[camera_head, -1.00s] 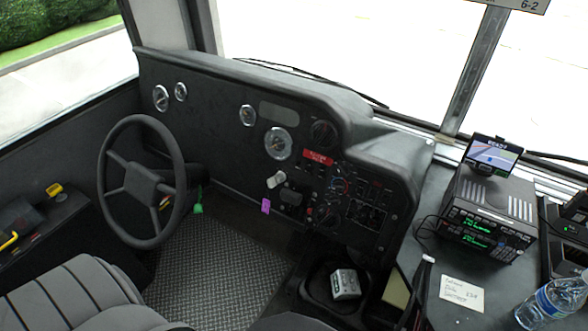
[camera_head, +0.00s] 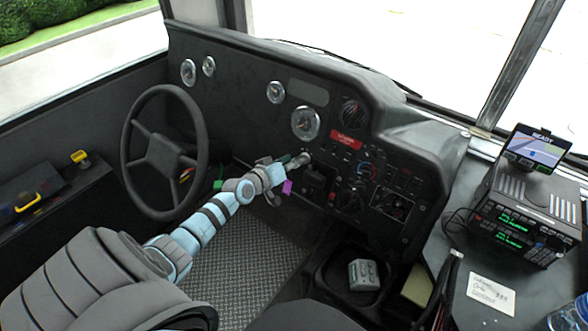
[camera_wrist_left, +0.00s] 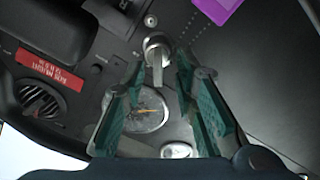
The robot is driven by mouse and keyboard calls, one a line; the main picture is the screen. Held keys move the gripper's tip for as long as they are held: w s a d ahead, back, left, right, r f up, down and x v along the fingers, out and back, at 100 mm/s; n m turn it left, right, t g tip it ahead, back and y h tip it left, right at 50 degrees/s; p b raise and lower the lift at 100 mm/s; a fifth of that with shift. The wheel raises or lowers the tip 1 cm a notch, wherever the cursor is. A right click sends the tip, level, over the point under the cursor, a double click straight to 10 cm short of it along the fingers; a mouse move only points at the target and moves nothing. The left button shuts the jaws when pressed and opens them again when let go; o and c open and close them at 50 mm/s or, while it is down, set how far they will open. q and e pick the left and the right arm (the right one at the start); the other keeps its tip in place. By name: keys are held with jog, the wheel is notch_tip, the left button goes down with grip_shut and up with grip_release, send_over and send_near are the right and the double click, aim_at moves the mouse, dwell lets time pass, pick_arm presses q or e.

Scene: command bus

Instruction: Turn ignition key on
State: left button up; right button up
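The silver ignition key (camera_wrist_left: 157,58) sits in the dark dashboard. In the head view it shows as a small pale shape (camera_head: 304,158) below the large round gauge. My left gripper (camera_head: 291,161) reaches the dashboard right beside it. In the left wrist view the green fingers of my left gripper (camera_wrist_left: 160,66) are spread apart, with the key between their tips. A visible gap shows on both sides of the key; touching cannot be confirmed. My right gripper is in neither view.
A purple tag (camera_head: 288,187) hangs just below the key. Switches and a red label (camera_head: 347,142) lie to the right. A radio unit (camera_head: 525,213) stands farther right.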

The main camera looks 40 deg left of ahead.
pick_arm(q)
jog(key=shift+x, duration=0.75)
jog(key=shift+r, duration=0.1)
grip_shut()
jog(key=shift+b, duration=0.3)
